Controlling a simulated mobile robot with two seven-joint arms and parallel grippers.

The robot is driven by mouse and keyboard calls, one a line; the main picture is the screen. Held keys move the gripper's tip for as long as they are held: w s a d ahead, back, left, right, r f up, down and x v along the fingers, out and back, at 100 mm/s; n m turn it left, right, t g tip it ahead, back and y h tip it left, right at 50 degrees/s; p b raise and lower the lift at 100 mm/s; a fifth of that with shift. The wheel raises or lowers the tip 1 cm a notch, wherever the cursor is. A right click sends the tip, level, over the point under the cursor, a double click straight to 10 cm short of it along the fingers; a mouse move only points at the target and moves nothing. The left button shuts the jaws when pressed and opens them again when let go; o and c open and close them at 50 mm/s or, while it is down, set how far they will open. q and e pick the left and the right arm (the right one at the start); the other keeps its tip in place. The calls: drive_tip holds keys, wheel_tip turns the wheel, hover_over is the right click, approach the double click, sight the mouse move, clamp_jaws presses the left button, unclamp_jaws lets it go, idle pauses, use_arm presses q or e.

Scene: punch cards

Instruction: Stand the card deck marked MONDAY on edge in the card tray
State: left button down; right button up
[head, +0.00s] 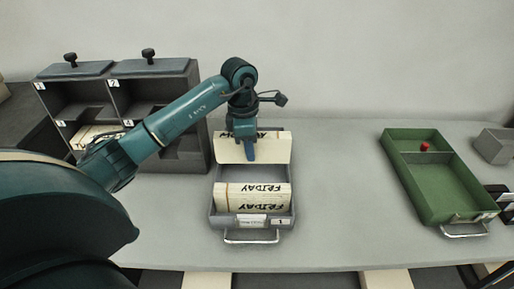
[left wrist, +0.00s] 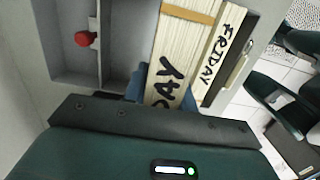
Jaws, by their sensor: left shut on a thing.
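My left gripper (head: 249,153) points down and is shut on a cream card deck (head: 277,150) at the back end of the grey card tray (head: 224,219). A deck marked FRIDAY (head: 254,196) stands on edge in the front of the tray. It also shows in the left wrist view (left wrist: 219,60), beside the held deck. My right gripper is out of view.
A red knob (left wrist: 83,39) sits in the tray's back part. A grey pigeonhole cabinet (head: 185,125) stands left, holding a deck (head: 92,137) in a lower compartment. A green tray (head: 446,186) with a red knob (head: 425,147) lies right. The table between the trays is clear.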

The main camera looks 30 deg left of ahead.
use_arm(q)
drive_tip(key=shift+w, duration=0.15)
drive_tip(key=shift+s+r, duration=0.1)
drive_tip(key=shift+s, duration=0.1)
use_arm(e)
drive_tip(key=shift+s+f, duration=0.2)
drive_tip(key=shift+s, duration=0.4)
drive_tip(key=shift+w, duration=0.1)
use_arm(q)
drive_tip(key=shift+f+b, duration=1.4)
drive_tip(key=shift+f, duration=0.35)
drive_tip(key=shift+f+b, duration=0.45)
drive_tip(key=shift+f, duration=0.2)
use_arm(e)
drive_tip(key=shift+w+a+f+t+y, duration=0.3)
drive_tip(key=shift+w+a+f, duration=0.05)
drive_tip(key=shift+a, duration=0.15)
use_arm(q)
drive_tip(key=shift+f, duration=0.2)
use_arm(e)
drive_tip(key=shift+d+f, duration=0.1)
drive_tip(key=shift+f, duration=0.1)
